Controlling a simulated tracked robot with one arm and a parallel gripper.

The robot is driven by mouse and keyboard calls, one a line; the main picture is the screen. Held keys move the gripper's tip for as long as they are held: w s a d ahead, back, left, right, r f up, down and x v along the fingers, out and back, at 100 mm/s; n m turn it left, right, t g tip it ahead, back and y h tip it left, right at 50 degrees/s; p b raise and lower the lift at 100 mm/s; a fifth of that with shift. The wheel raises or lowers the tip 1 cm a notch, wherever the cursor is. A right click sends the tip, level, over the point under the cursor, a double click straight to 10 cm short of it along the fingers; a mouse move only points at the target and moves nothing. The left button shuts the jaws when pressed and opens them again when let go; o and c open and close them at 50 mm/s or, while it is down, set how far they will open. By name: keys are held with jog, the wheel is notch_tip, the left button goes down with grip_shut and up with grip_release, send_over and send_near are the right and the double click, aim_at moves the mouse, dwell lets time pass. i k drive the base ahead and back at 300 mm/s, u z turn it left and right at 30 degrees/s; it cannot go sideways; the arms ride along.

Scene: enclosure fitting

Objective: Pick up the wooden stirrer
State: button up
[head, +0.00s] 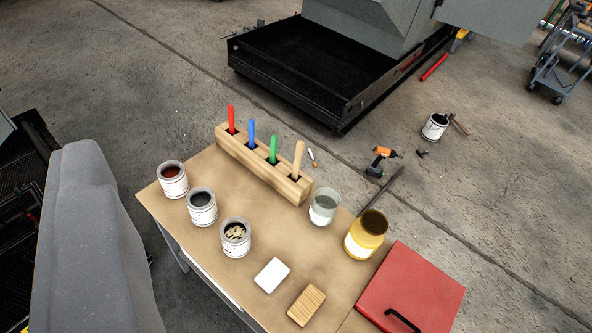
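The wooden stirrer (298,158) is a pale, bare-wood stick. It stands upright in the right-end slot of a long wooden block (237,150), and its lower end is hidden in the slot. Red (231,118), blue (251,132) and green (273,149) sticks stand in the block's other slots, to its left. The block sits along the far edge of the workbench (200,240). My gripper does not show in the head view.
Open cans (174,182) stand at the bench's left. A glass jar (324,205) and a yellow pot (364,238) stand close right of the block. A white pad (272,275), a wooden piece (306,304) and a red case (425,290) lie nearer. The bench middle is clear.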

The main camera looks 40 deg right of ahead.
aim_at(301, 146)
jog(key=u, duration=1.75)
jog(key=i, duration=2)
jog(key=z, duration=3.2)
jog(key=i, duration=0.2)
jog(key=z, duration=0.6)
